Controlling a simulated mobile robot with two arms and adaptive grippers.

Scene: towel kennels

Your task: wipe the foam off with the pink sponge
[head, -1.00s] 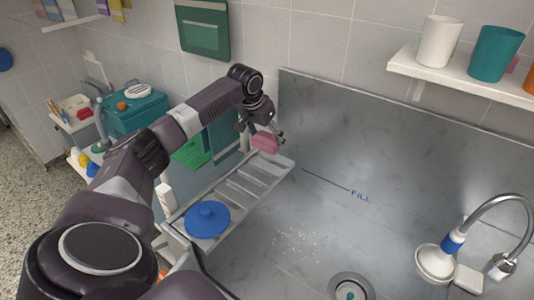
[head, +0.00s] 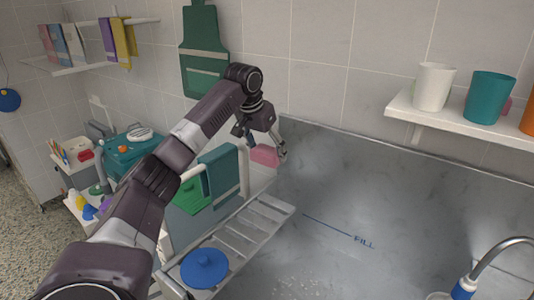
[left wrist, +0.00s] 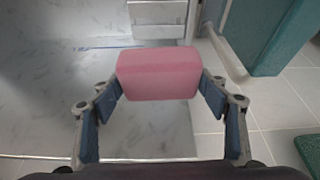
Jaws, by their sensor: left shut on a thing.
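The pink sponge (head: 265,155) is held between the fingers of my left gripper (head: 266,147), above the far end of the slatted rack. In the left wrist view the pink block (left wrist: 158,74) sits between the two blue-padded fingertips of the left gripper (left wrist: 160,85), clear of the surface below. The foam (head: 298,287) is a patch of white specks on the grey basin floor, at the bottom edge of the head view and partly cut off. The sponge is well apart from it. My right gripper is not in view.
A blue lid (head: 205,267) lies on the slatted rack (head: 240,232). A teal towel (head: 220,172) hangs on a white rail beside it. The curved tap (head: 498,250) stands at the lower right. A shelf with cups (head: 433,88) is above. The basin's middle is clear.

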